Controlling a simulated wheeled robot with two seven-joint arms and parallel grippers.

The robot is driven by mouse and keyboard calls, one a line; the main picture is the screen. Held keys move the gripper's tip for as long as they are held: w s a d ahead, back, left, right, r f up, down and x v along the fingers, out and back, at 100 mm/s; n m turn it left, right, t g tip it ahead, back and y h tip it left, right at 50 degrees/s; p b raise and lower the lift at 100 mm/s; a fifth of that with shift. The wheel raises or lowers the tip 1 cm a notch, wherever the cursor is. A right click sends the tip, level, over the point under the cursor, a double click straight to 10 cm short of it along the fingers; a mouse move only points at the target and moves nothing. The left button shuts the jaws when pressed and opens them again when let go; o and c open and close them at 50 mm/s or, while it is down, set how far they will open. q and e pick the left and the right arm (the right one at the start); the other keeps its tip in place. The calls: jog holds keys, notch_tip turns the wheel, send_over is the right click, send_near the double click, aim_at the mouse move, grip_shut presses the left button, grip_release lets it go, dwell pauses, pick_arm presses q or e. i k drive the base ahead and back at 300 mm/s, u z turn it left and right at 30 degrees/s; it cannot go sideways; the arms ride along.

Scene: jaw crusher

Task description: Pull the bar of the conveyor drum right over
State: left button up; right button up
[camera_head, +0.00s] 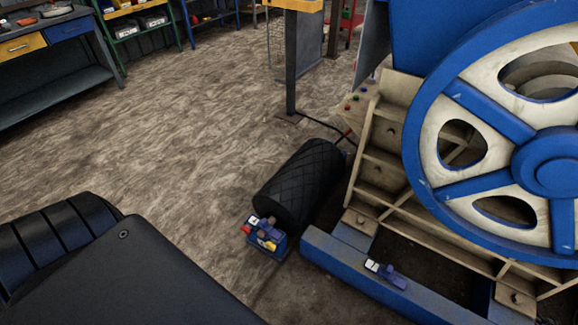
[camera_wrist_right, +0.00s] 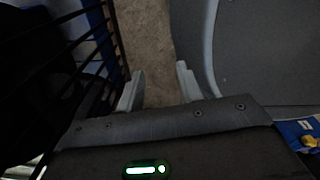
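The conveyor drum (camera_head: 302,180) is a black cylinder with a diamond-patterned surface, lying on the floor beside the crusher in the head view. I cannot make out its bar clearly in the head view. In the right wrist view my right gripper (camera_wrist_right: 160,84) has its two grey fingers apart, with only brown floor showing between them. Dark bars (camera_wrist_right: 100,40) stand just left of the fingers; I cannot tell whether they belong to the drum. Neither gripper shows in the head view, and my left gripper is in no view.
The crusher's blue-and-cream flywheel (camera_head: 480,110) and blue beam (camera_head: 340,270) fill the right. A grey post (camera_head: 291,70) stands behind the drum. A workbench (camera_head: 60,75) is far left; open floor lies between.

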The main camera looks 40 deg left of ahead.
aim_at(291, 197)
jog(key=u, duration=2.55)
jog(key=i, duration=3.95)
jog(key=z, duration=2.75)
jog(key=i, duration=0.3)
jog(key=z, duration=0.1)
